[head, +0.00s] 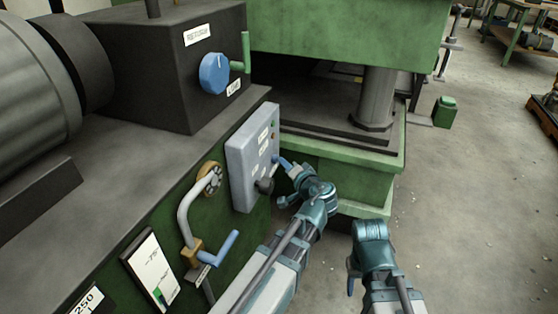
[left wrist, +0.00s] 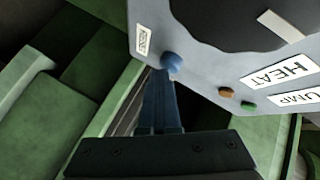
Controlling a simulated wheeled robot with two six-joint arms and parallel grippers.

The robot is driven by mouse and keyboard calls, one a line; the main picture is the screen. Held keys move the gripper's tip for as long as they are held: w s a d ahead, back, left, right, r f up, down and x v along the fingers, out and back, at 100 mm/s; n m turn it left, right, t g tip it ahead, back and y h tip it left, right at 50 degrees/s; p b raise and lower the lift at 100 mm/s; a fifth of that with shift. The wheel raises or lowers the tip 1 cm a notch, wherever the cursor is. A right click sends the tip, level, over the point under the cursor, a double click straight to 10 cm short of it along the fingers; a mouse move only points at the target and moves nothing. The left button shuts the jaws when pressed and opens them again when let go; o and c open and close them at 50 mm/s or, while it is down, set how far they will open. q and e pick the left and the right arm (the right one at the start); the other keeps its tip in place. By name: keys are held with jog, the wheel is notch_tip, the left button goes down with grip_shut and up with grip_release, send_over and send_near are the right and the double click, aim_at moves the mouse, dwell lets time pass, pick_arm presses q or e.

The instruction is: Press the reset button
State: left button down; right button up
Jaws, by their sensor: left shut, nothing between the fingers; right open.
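A grey control box (head: 240,165) stands on the side of the green machine, and it also fills the upper right of the left wrist view (left wrist: 205,85). A round blue button (left wrist: 171,62) sits near the box's edge by a small label too small to read; I take it to be the reset button. My left gripper (head: 283,162) is shut and empty at the box's right edge. Its blue fingertips (left wrist: 160,75) appear right at the blue button; I cannot tell whether they touch. My right gripper (head: 351,280) is open and apart from the box, at lower right.
Orange (left wrist: 226,93) and green (left wrist: 248,106) buttons sit beside HEAT and partly cut-off "UMP" labels. A black knob (head: 264,186) is low on the box. A blue-handled crank (head: 220,248) is left of my left arm.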

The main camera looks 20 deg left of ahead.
pick_arm(q)
jog(key=shift+d, duration=0.85)
jog(key=shift+s+d, duration=0.15)
jog(key=shift+d, duration=2.45)
